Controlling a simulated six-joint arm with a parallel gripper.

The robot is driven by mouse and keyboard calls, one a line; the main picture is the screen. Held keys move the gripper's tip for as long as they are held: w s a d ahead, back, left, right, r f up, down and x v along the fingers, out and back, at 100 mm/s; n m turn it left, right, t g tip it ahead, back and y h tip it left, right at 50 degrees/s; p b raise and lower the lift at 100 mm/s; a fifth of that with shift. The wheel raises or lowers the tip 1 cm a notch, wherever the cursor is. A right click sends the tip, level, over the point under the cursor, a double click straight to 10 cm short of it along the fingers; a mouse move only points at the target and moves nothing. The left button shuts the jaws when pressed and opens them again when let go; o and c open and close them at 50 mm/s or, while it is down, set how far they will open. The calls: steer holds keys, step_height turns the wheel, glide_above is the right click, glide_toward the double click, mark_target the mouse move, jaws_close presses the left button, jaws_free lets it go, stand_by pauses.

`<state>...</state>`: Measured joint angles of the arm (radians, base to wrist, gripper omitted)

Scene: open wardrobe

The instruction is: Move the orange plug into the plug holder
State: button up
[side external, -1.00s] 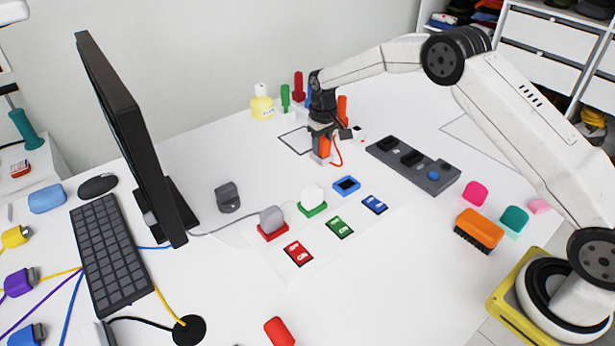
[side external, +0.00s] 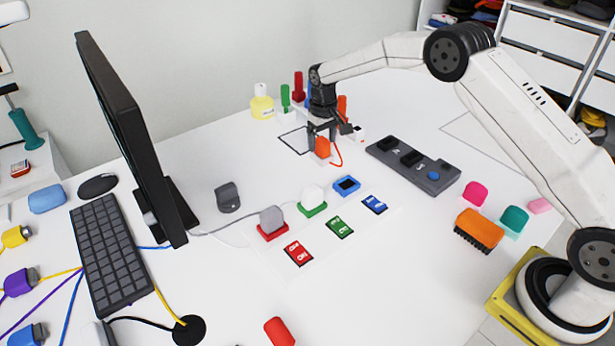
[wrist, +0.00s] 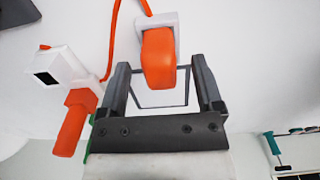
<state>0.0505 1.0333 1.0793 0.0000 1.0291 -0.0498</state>
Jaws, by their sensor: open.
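The orange plug (side external: 322,147) stands toward the back of the white desk, with its orange cable looping out to the right. In the wrist view, the plug (wrist: 158,62) shows as an orange block with a white holder (wrist: 172,20) around its far end. It looks seated there, but I cannot tell how deep. My gripper (side external: 323,133) is above the plug, fingers pointing down. In the wrist view, the gripper (wrist: 158,66) is open, one finger on each side of the plug, with visible gaps.
A white block with a dark face (wrist: 47,70) and an orange marker (wrist: 74,125) are close on one side. A dark power strip (side external: 412,163) lies to the right. Coloured plugs and cards are in front.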

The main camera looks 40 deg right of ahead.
mark_target(325, 141)
steer(key=shift+r, duration=3)
steer(key=shift+s+r, duration=0.1)
steer(key=shift+s, duration=0.05)
steer(key=shift+s+a+r, duration=0.1)
steer(key=shift+s+r, duration=0.1)
steer(key=shift+s, duration=0.25)
steer(key=s+a+t, duration=0.2)
steer(key=s, duration=2.8)
steer(key=shift+a+t, duration=0.3)
steer(key=shift+a, duration=0.1)
